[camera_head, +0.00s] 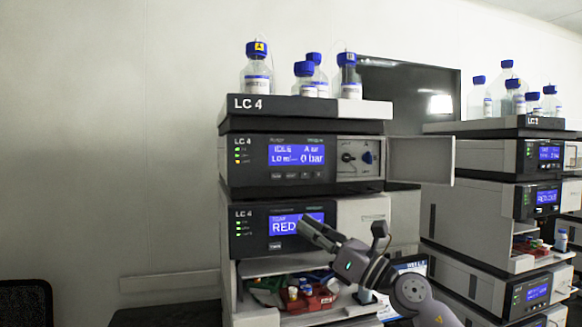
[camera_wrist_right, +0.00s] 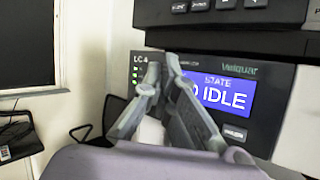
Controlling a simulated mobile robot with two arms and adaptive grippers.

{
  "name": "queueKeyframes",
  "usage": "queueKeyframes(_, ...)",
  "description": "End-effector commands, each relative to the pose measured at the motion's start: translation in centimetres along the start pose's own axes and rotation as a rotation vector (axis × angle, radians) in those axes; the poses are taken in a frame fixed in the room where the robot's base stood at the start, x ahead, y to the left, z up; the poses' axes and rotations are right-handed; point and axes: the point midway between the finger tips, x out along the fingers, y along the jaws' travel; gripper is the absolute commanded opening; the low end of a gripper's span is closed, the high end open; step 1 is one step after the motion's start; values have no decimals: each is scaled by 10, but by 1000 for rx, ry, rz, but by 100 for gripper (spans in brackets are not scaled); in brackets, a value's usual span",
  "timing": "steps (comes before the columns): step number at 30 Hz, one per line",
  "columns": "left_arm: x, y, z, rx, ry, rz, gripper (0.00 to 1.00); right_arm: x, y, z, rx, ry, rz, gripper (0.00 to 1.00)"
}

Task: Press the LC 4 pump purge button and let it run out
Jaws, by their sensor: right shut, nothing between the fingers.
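The LC 4 pump (camera_head: 250,160) is the upper module of the near stack. Part of this row (camera_wrist_right: 200,5) shows at the top of the right wrist view. My right gripper (camera_head: 310,231) is shut and empty, in front of the module below the pump, beneath the button row. In the right wrist view its fingers (camera_wrist_right: 163,72) cover part of that lower module's display (camera_wrist_right: 222,95). My left gripper is not in view.
The pump's grey door (camera_head: 421,161) stands open to the right. Bottles with blue caps (camera_head: 257,72) stand on top of the stack. An open bay (camera_head: 300,290) with coloured items lies below. Another stack (camera_head: 500,160) stands to the right. The left side is clear wall.

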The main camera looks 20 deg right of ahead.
Motion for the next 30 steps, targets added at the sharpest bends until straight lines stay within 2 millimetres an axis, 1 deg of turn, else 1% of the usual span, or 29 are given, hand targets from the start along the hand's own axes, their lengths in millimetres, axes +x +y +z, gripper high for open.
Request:
queueKeyframes(1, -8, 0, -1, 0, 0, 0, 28, 7, 13, 33, -125, 12, 29, 0)
queueKeyframes(3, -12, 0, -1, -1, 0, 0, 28, 11, 26, 60, -282, 37, 59, 0)
queueKeyframes(6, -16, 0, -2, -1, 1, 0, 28, 13, 38, 87, -452, 66, 79, 0)
queueKeyframes(9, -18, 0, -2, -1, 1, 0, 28, 13, 45, 102, -550, 83, 86, 0)
queueKeyframes(13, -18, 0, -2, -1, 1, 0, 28, 12, 46, 106, -588, 93, 88, 0)
queueKeyframes(23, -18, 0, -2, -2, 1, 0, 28, 14, 45, 106, -582, 90, 87, 0)
queueKeyframes(26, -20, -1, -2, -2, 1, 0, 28, 19, 40, 105, -580, 89, 86, 0)
queueKeyframes(30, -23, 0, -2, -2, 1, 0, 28, 31, 30, 102, -578, 88, 86, 0)
